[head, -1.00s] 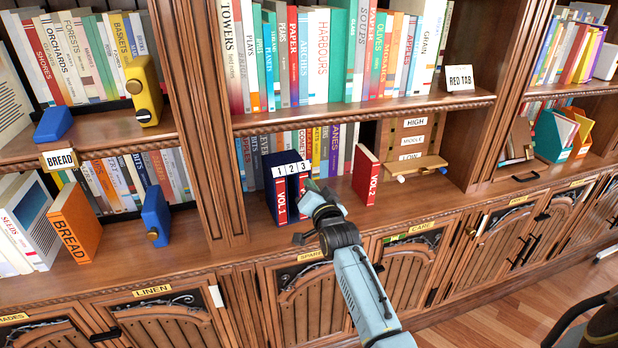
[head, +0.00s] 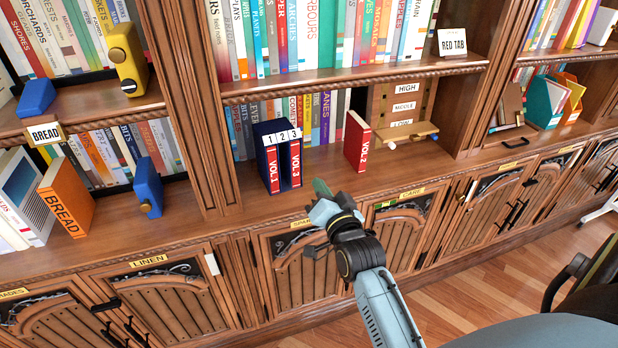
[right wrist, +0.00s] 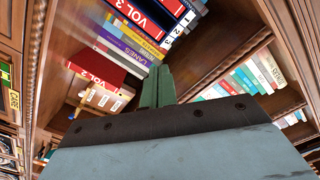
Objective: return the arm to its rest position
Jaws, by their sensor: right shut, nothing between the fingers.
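My right arm reaches up from the bottom of the head view. Its gripper (head: 321,190) is shut and empty, in front of the shelf ledge, below and right of the blue slipcase (head: 262,140). It touches no book. In the right wrist view, the green fingers (right wrist: 157,86) are together with nothing between them. The slipcase, labelled 1 2 3, stands upright with red volumes 1 (head: 273,170) and 3 (head: 295,165) in it. The red volume 2 (head: 357,142) stands apart to its right. My left gripper is out of view.
A small wooden ledge (head: 408,133) sits under the HIGH and LOW labels. The BREAD book (head: 66,198) and a blue bookend (head: 148,188) stand left. Cabinet doors (head: 300,268) line the front below. Open floor (head: 470,300) lies at the lower right, with a dark chair-like object (head: 578,275).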

